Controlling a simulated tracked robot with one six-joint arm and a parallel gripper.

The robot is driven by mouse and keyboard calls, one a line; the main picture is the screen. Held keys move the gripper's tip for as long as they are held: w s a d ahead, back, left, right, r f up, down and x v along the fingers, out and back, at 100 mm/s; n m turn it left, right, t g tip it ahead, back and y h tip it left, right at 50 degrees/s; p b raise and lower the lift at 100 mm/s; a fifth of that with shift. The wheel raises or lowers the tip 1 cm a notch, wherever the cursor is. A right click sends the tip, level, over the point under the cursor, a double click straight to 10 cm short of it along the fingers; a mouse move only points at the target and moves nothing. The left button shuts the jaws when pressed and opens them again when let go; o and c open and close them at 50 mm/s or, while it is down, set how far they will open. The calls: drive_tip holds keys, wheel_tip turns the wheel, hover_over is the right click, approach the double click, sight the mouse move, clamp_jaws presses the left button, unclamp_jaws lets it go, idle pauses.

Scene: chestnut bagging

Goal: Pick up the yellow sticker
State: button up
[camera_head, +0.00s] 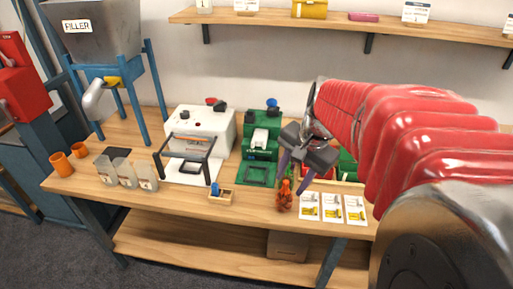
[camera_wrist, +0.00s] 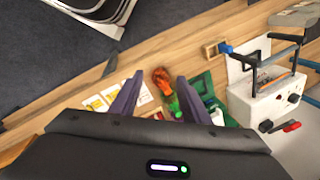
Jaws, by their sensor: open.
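Three white cards with yellow and dark print lie in a row near the bench's front edge: a left card (camera_head: 309,207), a middle card (camera_head: 332,208) and a right card (camera_head: 355,210). They look alike; I cannot tell which is the yellow sticker. In the wrist view, the cards (camera_wrist: 97,103) lie left of my gripper, partly hidden by its left finger. An orange-brown net bag (camera_head: 285,197) stands just left of the cards. It appears between the fingertips (camera_wrist: 160,79) in the wrist view.
A green machine (camera_head: 260,142) and a white machine (camera_head: 203,137) stand behind. A small wooden box (camera_head: 222,198) with a blue item, clear cups (camera_head: 122,172) and orange cups (camera_head: 61,164) are leftward. The wooden bench (camera_head: 255,208) has bare room between box and bag.

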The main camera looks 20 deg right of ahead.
drive_tip(key=d+f+m+y, duration=0.1)
drive_tip(key=d+f+m, duration=0.3)
drive_tip(key=d, duration=0.5)
drive_tip(key=d+f+m+y, duration=0.1)
drive_tip(key=d+f+m, duration=0.3)
drive_tip(key=d+m, duration=0.3)
drive_tip(key=shift+s+d+f+m+y, duration=0.35)
drive_tip(key=shift+s+d+m+y, duration=0.05)
drive_tip(key=shift+d, duration=0.65)
approach(312, 211)
drive_tip(key=shift+w+a+f, duration=0.1)
drive_tip(key=shift+f, duration=0.45)
drive_tip(key=shift+f, duration=0.1)
drive_tip(key=shift+x, duration=2.55)
drive_tip(key=shift+a, duration=0.1)
drive_tip(key=shift+c, duration=0.4)
